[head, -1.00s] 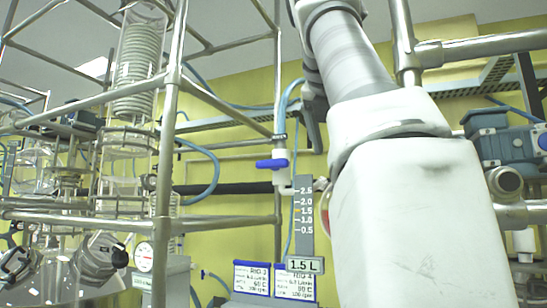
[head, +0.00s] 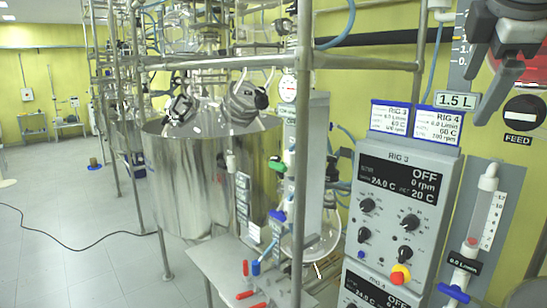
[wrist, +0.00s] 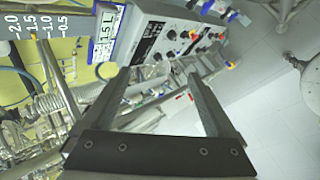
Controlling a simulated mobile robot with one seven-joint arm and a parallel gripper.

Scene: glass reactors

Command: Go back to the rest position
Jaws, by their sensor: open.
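My gripper (head: 484,88) shows at the top right of the head view, its dark fingers pointing down beside the 1.5 L sign (head: 458,100). In the wrist view my gripper (wrist: 158,85) has its two fingers wide apart, with nothing held between them. The grey control panel (head: 372,180) of RIG 3 stands below and left of it in the head view. The panel also shows beyond the fingertips in the wrist view (wrist: 150,35). Most of my arm is out of the head view.
A steel vessel (head: 185,175) stands left of the panel inside a pipe frame (head: 301,150). A small metal table (head: 225,275) with red-handled items is in front. A flow tube (head: 482,215) with a blue valve (head: 455,293) is at right. Open tiled floor (head: 60,220) lies left, crossed by a cable.

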